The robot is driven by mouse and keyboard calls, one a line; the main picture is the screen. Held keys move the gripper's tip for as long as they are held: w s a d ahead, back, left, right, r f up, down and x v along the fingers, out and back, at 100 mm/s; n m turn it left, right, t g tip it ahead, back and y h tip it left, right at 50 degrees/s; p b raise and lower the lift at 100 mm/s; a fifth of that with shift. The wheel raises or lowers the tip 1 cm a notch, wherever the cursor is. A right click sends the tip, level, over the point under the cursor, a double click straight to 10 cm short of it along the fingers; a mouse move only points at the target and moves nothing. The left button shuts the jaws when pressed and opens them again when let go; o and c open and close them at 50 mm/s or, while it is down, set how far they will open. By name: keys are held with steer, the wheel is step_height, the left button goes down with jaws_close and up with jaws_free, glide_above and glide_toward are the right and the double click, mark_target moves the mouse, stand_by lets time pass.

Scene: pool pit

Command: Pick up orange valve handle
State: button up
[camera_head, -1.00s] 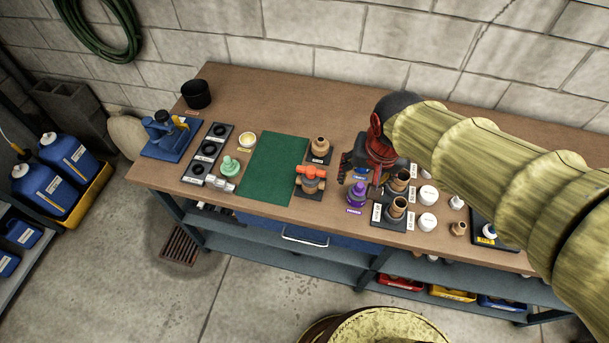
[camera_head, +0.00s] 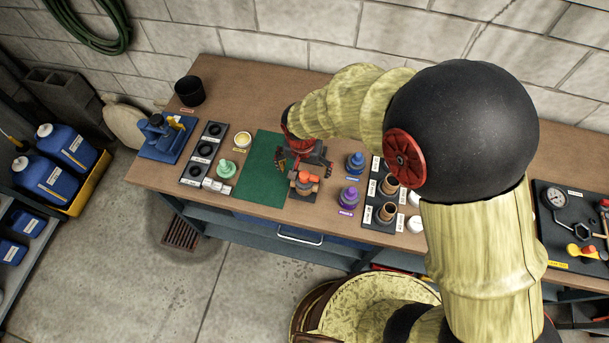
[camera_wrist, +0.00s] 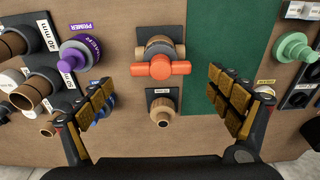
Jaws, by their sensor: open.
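The orange valve handle (camera_wrist: 160,67) is a short bar on top of a brown valve body (camera_wrist: 160,45) on a dark plate. In the head view the handle (camera_head: 308,178) sits just right of the green mat, partly covered by my gripper. My gripper (camera_head: 304,167) is above the bench on the wall side of the valve, pointing down, fingers spread. In the wrist view the two padded fingers (camera_wrist: 159,80) stand far apart, with the handle ahead and between them, touching neither. Nothing is held.
A brass fitting (camera_wrist: 162,110) stands close to the valve, between the fingers in the wrist view. The purple primer container (camera_head: 348,197) and blue container (camera_head: 355,163) stand to the right in the head view. The green mat (camera_head: 255,185) is bare beside the valve.

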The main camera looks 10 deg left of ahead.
mark_target(304, 175)
step_height(304, 175, down, 3)
steer(key=shift+w+f, duration=0.15)
steer(key=c, duration=0.3)
steer(key=c, duration=0.7)
